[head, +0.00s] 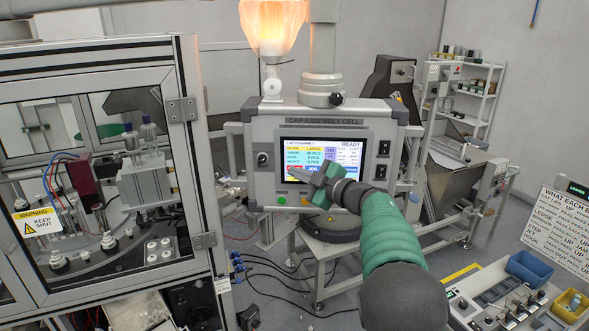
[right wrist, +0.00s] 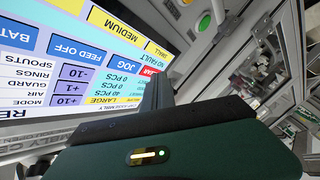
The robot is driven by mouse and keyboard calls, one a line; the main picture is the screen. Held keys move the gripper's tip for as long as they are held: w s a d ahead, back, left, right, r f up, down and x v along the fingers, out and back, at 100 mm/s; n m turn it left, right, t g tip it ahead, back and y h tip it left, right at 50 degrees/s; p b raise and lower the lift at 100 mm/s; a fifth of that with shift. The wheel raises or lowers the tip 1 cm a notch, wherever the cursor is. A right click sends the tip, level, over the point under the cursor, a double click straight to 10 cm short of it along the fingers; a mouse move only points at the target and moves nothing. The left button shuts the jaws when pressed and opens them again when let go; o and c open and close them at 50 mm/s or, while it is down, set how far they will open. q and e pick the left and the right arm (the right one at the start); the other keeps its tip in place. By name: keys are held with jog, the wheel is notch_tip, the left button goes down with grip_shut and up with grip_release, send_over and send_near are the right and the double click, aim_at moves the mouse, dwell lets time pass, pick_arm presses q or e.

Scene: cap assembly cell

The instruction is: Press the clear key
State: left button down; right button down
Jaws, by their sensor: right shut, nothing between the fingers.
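The operator panel (head: 276,190) stands at the middle of the head view, with a lit screen (head: 308,146) headed CAP ASSEMBLY and READY. My right gripper (head: 307,176) is shut and empty in front of the screen's lower part. The right wrist view shows its fingers (right wrist: 158,88) over the screen (right wrist: 68,75), beside a small red field (right wrist: 149,71) and the blue JOG key (right wrist: 131,65). Whether the fingertips touch the screen, I cannot tell. No key marked clear is readable; the gripper hides part of the screen. My left gripper is out of view.
Buttons line the panel's lower edge, including a green one (right wrist: 204,23). A glazed machine guard (head: 190,150) stands at left, marked KEEP SHUT.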

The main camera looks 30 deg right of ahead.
jog(key=shift+s, duration=0.1)
jog(key=shift+s+a+b, duration=0.3)
jog(key=shift+s, duration=0.25)
jog(key=s+a, duration=0.1)
jog(key=s+b, duration=0.1)
jog(key=s, duration=0.1)
jog(key=s+a+b, duration=0.1)
jog(key=shift+s+a, duration=0.15)
jog(key=shift+a, duration=0.2)
jog(key=shift+d, duration=0.1)
